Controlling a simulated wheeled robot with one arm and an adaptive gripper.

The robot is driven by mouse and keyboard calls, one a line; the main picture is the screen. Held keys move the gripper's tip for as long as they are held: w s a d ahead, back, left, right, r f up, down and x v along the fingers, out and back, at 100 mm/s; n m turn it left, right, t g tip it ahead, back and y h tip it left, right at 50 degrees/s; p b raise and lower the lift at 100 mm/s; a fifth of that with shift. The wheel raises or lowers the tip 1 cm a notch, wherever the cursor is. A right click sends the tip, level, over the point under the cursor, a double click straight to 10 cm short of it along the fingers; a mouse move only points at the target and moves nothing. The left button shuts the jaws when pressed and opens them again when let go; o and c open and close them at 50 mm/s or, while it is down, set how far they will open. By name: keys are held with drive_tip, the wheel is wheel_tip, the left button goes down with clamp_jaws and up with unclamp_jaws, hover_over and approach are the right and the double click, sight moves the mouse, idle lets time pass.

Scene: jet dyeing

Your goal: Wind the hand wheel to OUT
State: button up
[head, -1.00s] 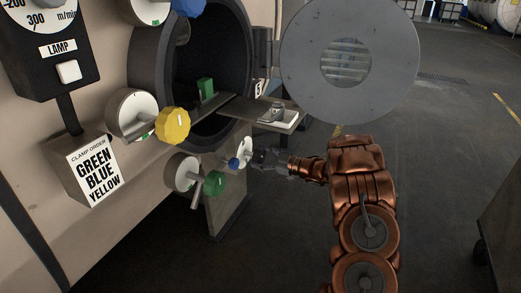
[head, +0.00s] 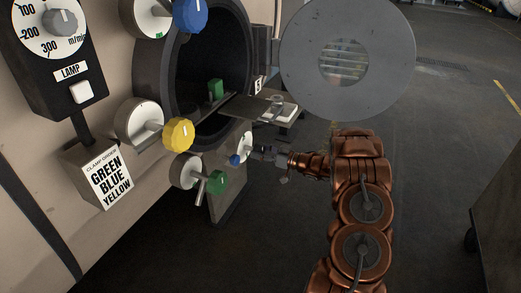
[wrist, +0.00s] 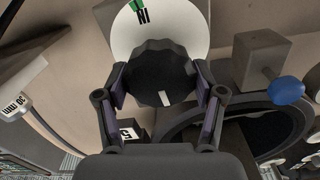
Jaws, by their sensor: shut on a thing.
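The hand wheel (wrist: 160,72) is a dark, scalloped knob with a short white mark, in the middle of the wrist view. Behind it is a white dial plate (wrist: 185,32) with a green patch and the word IN, seen upside down. No OUT label can be read. My gripper (wrist: 160,82) is shut on the wheel, one finger on each side of its rim. In the head view my gripper (head: 258,152) is at the white plate (head: 244,146) low beside the round opening; the wheel is largely hidden there.
A blue knob (head: 234,160), a green knob (head: 217,182) and a yellow knob (head: 179,134) stand close by on the left. A shelf (head: 245,106) and a round grey door (head: 298,60) are above my arm.

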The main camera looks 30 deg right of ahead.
idle(0.4)
drive_tip(key=o, duration=1.1)
drive_tip(key=shift+o, duration=0.2)
drive_tip(key=shift+s, duration=0.1)
drive_tip(key=v, duration=1.2)
drive_tip(key=shift+f, duration=0.1)
